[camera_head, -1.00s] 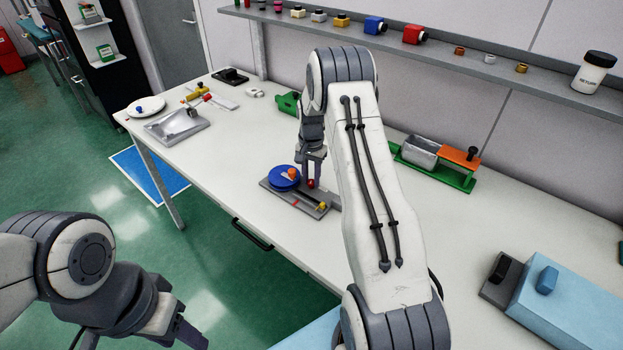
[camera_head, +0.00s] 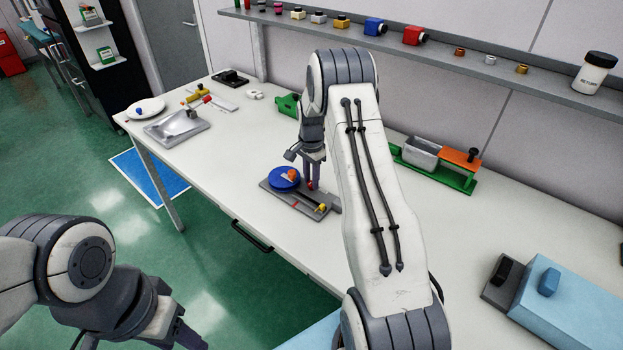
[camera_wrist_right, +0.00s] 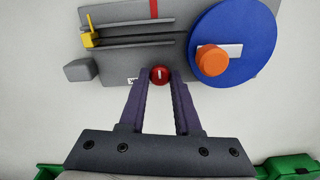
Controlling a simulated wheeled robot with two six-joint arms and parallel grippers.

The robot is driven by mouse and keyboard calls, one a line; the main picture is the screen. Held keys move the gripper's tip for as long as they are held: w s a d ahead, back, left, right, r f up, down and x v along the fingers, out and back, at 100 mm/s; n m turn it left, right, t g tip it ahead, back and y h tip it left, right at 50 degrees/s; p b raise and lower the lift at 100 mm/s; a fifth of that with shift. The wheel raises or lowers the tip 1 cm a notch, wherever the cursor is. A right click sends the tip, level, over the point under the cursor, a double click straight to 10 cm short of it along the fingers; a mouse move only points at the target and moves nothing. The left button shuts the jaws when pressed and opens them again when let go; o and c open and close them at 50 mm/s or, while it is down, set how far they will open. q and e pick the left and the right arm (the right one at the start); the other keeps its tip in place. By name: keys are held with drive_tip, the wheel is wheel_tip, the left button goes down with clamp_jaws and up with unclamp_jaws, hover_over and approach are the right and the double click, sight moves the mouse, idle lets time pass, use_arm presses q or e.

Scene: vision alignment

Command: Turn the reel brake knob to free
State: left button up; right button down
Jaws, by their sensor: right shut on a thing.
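The reel device is a grey base plate (camera_head: 283,199) on the white table, with a blue reel disc (camera_head: 282,180) carrying an orange knob (camera_head: 292,175). Beside the reel at the plate's edge is a small red knob (camera_wrist_right: 160,75) with a short white line on top, which I take as the brake knob. My right gripper (camera_wrist_right: 161,78) points down at it, with a finger on each side, shut on it. In the head view this gripper (camera_head: 312,185) partly hides the knob. My left gripper (camera_head: 178,335) hangs at the lower left, cut by the frame edge; its jaws are unclear.
A yellow piece (camera_wrist_right: 90,38) sits by a slot in the base plate, near a grey block (camera_wrist_right: 79,70). A green stand with a grey bin (camera_head: 420,152) is at the right, a light blue box (camera_head: 575,305) at the lower right.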

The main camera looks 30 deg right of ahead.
sight(311, 182)
drive_tip(key=c, duration=0.6)
unclamp_jaws()
wheel_tip(311, 182, up, 10)
drive_tip(key=b, duration=0.2)
drive_tip(key=shift+r, duration=0.25)
